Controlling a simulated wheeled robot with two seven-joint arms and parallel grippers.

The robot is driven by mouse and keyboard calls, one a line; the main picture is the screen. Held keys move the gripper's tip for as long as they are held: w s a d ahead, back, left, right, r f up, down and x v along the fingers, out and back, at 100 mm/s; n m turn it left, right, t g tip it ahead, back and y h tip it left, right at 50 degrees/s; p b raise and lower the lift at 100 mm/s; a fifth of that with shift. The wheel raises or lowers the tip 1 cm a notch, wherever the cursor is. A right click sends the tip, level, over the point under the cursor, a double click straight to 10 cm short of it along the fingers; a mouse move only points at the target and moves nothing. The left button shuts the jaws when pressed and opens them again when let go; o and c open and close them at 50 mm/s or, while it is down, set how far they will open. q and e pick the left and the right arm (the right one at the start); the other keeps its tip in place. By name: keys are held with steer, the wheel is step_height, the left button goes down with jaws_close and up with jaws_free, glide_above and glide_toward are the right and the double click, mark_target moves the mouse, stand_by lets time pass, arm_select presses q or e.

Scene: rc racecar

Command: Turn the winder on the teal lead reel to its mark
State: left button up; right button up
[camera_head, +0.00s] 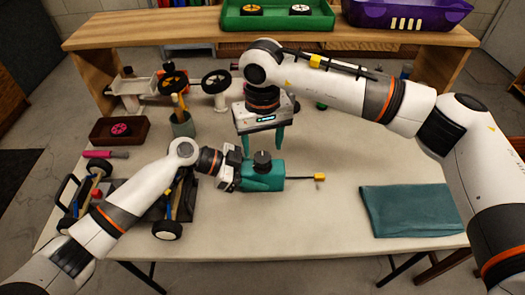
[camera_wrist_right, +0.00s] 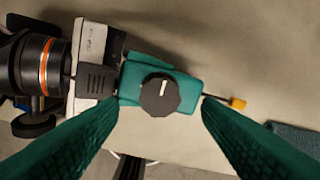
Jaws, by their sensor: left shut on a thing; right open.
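The teal lead reel (camera_head: 265,180) lies on the table with its dark winder knob (camera_head: 262,160) on top. In the right wrist view the winder (camera_wrist_right: 160,94) shows a white pointer line directed towards the picture's top; I cannot make out a mark on the teal body (camera_wrist_right: 188,92). A dark lead with a yellow plug (camera_head: 319,177) sticks out to the right. My left gripper (camera_head: 240,174) is shut on the reel's left end. My right gripper (camera_head: 260,146) is open, pointing down above the reel, its teal fingers on either side of the winder and apart from it.
A teal cloth (camera_head: 412,210) lies at the right. A raised wooden shelf (camera_head: 190,30) holds green (camera_head: 277,22) and purple bins (camera_head: 408,14). The front table is clear.

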mark_target(263, 157)
steer(key=shift+f, duration=1.8)
steer(key=c, duration=1)
